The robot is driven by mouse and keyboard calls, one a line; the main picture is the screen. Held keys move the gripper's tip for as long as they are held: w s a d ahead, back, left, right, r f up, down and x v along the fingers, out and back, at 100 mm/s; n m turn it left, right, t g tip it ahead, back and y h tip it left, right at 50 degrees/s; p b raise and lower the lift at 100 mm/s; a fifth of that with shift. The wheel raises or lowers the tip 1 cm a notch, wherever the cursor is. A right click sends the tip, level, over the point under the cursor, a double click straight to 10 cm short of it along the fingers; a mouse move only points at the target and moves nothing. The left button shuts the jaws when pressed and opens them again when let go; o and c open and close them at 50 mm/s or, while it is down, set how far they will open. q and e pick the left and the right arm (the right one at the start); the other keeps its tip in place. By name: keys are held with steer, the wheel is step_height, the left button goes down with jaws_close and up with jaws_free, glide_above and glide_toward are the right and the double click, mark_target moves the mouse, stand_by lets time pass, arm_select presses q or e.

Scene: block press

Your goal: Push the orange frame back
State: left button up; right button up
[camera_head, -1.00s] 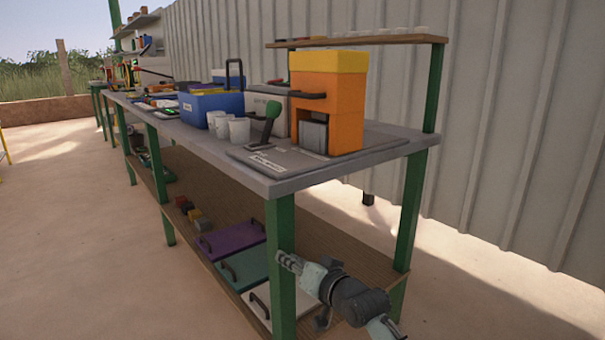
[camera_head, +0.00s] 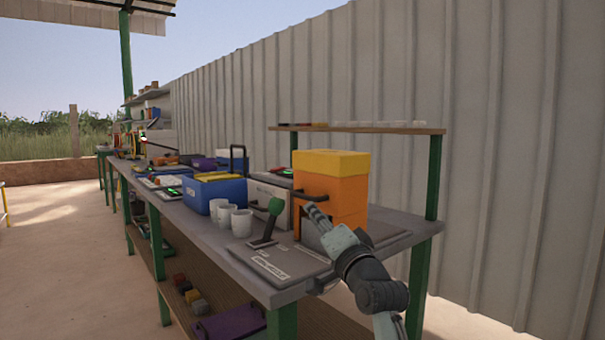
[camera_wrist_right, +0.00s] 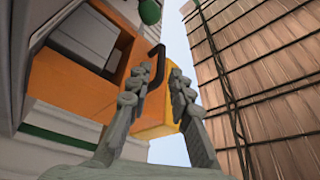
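The orange frame (camera_head: 347,200) with a yellow top (camera_head: 330,163) stands upright on the grey workbench, and a dark handle (camera_head: 311,194) sticks out of its front. My right gripper (camera_head: 314,211) is raised in front of the frame, close to the handle. In the right wrist view the two fingers (camera_wrist_right: 157,82) are spread apart, with the handle (camera_wrist_right: 153,62) and the orange frame (camera_wrist_right: 75,82) behind them. The handle appears near the left finger; I cannot tell whether they touch. My left gripper is not in view.
Grey cups (camera_head: 241,223) and a blue box (camera_head: 200,197) stand farther left. A wooden shelf (camera_head: 400,130) is behind, before a corrugated wall (camera_head: 480,90).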

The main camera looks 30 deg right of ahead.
mark_target(304, 197)
steer(key=x, duration=0.8)
steer(key=shift+w+d+r+p, duration=0.2)
steer(key=shift+d+r+p, duration=0.1)
steer(key=shift+r+p, duration=0.15)
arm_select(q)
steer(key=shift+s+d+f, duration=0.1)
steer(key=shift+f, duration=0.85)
arm_select(e)
jaws_close()
